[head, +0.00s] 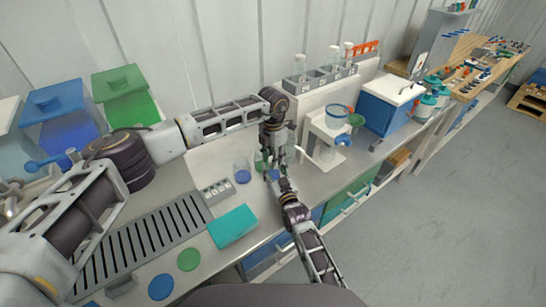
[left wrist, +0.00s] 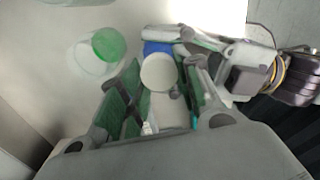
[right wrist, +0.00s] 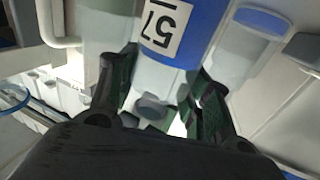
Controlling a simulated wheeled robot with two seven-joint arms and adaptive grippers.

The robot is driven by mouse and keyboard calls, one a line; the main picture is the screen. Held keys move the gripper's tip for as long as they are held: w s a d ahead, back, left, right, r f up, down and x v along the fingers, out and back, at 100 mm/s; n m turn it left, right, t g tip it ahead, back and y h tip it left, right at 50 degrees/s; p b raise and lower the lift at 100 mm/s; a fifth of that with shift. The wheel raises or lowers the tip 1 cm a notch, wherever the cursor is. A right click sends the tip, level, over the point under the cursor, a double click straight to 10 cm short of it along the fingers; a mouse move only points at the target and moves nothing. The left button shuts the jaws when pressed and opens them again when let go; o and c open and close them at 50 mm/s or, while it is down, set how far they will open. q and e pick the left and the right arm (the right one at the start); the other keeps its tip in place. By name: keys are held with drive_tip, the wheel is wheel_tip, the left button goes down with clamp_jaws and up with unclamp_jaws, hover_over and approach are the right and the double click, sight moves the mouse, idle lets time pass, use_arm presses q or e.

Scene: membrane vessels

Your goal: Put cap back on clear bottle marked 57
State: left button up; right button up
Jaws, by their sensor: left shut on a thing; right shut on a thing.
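The clear bottle marked 57 (right wrist: 172,28) shows in the right wrist view, its label upside down in the picture and blue in its lower part. My right gripper (right wrist: 155,85) is shut on it from the side; it also shows in the head view (head: 274,177). My left gripper (left wrist: 160,85) is shut on a pale round cap (left wrist: 158,73) in the left wrist view, close to the bottle and right gripper. In the head view the left gripper (head: 268,166) points down there, and the arms mostly hide bottle and cap. I cannot tell whether the cap touches the neck.
A blue-filled beaker (head: 242,172) stands left of the grippers, and a green-filled vessel (left wrist: 108,46) is near the left gripper. A white stand (head: 326,135) with a funnel is close on the right. A teal block (head: 233,226) and slotted grey tray (head: 140,245) lie in front.

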use_arm(q)
drive_tip(key=shift+s+f, duration=0.15)
drive_tip(key=shift+f, duration=0.7)
idle(1.6)
drive_tip(key=shift+r, duration=0.3)
drive_tip(key=shift+a+f, duration=0.15)
drive_tip(key=shift+f, duration=0.4)
idle(3.0)
idle(0.4)
drive_tip(key=o, duration=0.7)
drive_tip(key=shift+r, duration=0.25)
drive_tip(key=shift+r, duration=2.25)
